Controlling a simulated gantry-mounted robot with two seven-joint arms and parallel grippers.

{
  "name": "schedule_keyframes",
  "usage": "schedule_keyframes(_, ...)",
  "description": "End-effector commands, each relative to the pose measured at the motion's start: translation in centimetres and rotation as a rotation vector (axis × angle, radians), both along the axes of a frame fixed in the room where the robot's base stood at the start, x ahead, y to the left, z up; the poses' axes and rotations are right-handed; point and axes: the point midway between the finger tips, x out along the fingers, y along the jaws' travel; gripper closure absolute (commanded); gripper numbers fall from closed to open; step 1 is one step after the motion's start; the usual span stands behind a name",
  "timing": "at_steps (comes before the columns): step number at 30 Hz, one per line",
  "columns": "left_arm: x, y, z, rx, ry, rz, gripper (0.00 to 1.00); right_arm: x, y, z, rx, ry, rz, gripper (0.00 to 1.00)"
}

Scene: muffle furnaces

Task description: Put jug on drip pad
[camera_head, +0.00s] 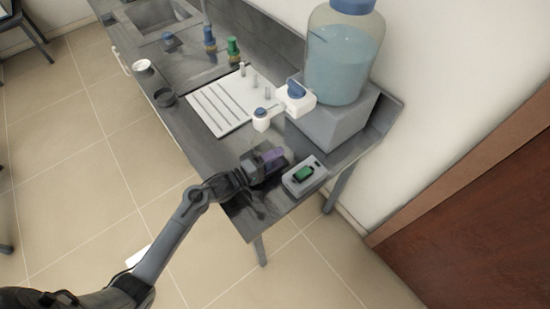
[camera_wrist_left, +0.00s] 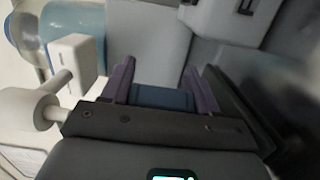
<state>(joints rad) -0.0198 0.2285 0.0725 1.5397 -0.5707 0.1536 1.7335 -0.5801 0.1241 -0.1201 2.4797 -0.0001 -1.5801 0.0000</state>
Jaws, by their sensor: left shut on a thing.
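My left gripper (camera_head: 262,163) is at the near end of the grey counter, in front of the grey stand. Its purple fingers also show in the left wrist view (camera_wrist_left: 162,92), shut on a small blue-grey thing (camera_wrist_left: 160,98). The fingers hide most of it, so I cannot tell whether it is the jug or part of it. A white ribbed board (camera_head: 222,105) lies flat on the counter near the sink, beyond the gripper. It may be the drip pad; I cannot tell for sure. My right gripper is not in view.
A large blue water bottle (camera_head: 342,62) with a white tap (camera_head: 294,97) stands on a grey stand (camera_head: 336,122). A pale device (camera_head: 317,166) with a green block lies right of the gripper. Green (camera_head: 233,48) and blue (camera_head: 209,36) fittings rise by the sink.

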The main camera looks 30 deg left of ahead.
Motion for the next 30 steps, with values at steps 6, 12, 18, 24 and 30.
schedule_keyframes(6, 0.0, 0.0, -0.2, 0.0, -0.001, 0.0, 0.27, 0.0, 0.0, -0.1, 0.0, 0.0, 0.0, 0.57)
schedule_keyframes(12, 0.0, 0.0, -0.2, 0.0, -0.001, 0.0, 0.11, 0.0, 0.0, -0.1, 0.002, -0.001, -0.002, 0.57)
schedule_keyframes(18, -0.1, 0.0, -0.2, 0.0, 0.0, 0.0, 0.11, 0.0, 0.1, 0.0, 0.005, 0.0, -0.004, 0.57)
schedule_keyframes(24, -1.3, 0.7, -0.2, 0.0, 0.001, 0.001, 0.11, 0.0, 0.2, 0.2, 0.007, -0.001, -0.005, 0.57)
schedule_keyframes(30, -4.2, 2.3, -0.2, 0.001, 0.003, 0.001, 0.11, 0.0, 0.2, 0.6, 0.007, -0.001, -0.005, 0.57)
